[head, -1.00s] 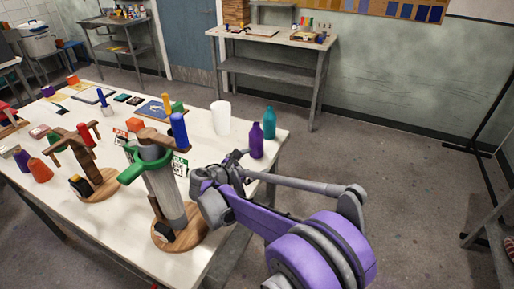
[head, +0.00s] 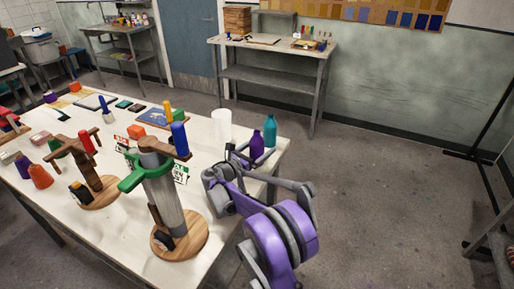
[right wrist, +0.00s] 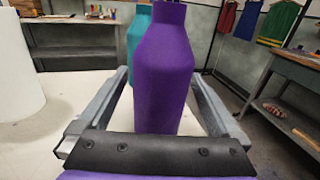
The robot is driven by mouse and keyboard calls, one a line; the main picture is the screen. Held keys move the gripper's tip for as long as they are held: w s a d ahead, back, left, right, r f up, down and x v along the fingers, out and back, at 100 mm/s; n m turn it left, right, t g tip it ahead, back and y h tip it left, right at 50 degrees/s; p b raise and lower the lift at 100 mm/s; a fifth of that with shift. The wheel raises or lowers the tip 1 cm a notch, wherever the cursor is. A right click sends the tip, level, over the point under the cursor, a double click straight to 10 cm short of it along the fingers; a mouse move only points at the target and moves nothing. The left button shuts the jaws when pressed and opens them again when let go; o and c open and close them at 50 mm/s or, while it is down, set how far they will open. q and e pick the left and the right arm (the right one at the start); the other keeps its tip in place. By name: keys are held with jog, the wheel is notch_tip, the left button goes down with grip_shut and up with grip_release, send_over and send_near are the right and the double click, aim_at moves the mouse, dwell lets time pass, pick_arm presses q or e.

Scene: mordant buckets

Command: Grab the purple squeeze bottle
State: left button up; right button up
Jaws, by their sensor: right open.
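The purple squeeze bottle (head: 256,146) stands upright near the right end of the white table (head: 120,240). In the right wrist view the bottle (right wrist: 164,80) fills the middle, its top cut off by the frame. My right gripper (head: 250,157) is open, low at the bottle, with one finger on either side of it. In the right wrist view the gripper (right wrist: 160,76) shows gaps between its fingers and the bottle. My left gripper is not in view.
A teal bottle (head: 270,130) stands just behind the purple one. A white cylinder (head: 221,125) stands to its left. A tall grey clamp stand with a green ring (head: 133,182) is further left. Open floor (head: 360,200) lies to the right.

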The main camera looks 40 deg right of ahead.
jog(key=shift+w+d, duration=0.1)
jog(key=shift+d, duration=0.45)
jog(key=shift+a, duration=0.1)
grip_shut()
